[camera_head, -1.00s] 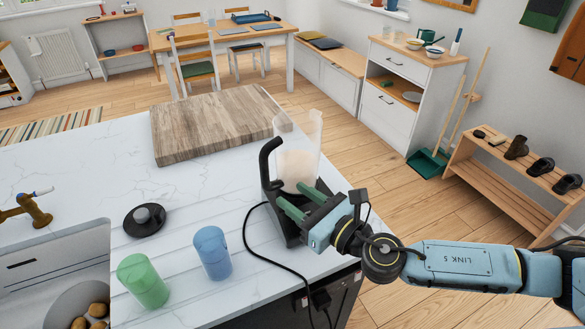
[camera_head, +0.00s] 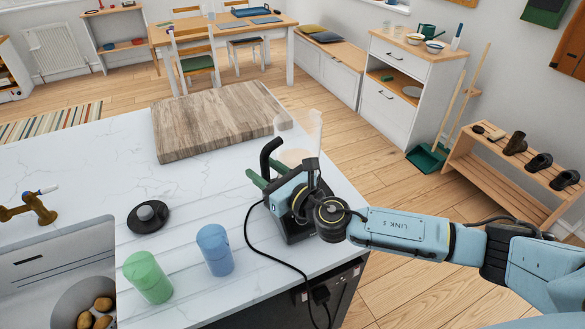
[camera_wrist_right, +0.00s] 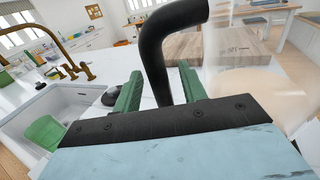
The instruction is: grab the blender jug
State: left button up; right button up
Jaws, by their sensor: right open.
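The blender jug (camera_head: 303,130) is clear, with pale contents and a black handle (camera_head: 268,158), and stands upright on its dark base (camera_head: 291,233) near the counter's right edge. My right gripper (camera_head: 256,178) is at the handle, its body hiding the jug's lower part. In the right wrist view the black handle (camera_wrist_right: 158,50) comes down between the two green fingers (camera_wrist_right: 160,88), with gaps on both sides. The fingers are open. The clear jug wall (camera_wrist_right: 240,70) is to the right of the fingers. My left gripper is not in view.
A wooden board (camera_head: 215,120) lies behind the jug. A black lid (camera_head: 148,216), a blue cup (camera_head: 215,250) and a green cup (camera_head: 148,277) stand to the left. A black cable (camera_head: 262,258) runs off the front edge. A sink (camera_head: 60,262) is at far left.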

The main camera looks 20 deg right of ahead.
jog(key=shift+c, duration=0.3)
grip_shut()
dwell(1.0)
jog(key=shift+r, duration=0.15)
